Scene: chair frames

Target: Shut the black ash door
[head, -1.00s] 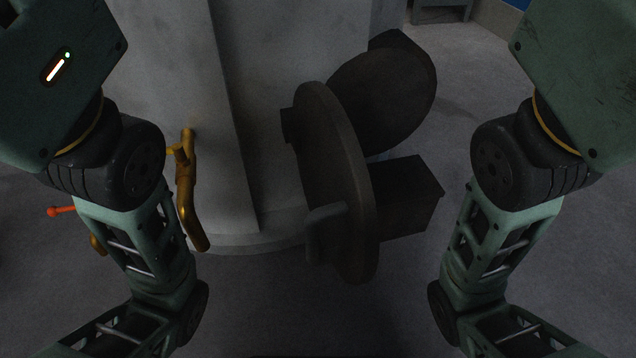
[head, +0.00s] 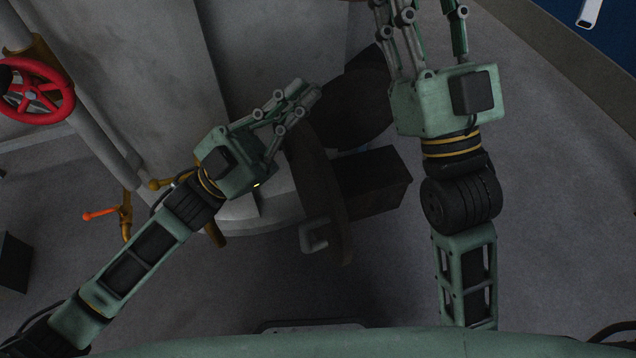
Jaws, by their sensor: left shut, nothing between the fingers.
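The black ash door (head: 325,190) is a dark round plate seen nearly edge-on, standing out from the grey boiler body (head: 270,60). A pale bent handle (head: 314,235) sticks out near its lower edge. The door stands ajar, at an angle to the dark round neck behind it. My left gripper (head: 308,94) is shut and empty. Its tips overlap the door's upper end in the picture; I cannot tell whether they touch. My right gripper (head: 428,12) points up to the right of the door, fingers spread, its tips cut off by the top edge.
A dark round neck (head: 355,105) and a dark box (head: 375,183) lie behind the door. A red handwheel (head: 36,91), pipes and a brass valve with an orange lever (head: 100,214) are at the left. Grey floor (head: 560,200) is open at the right.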

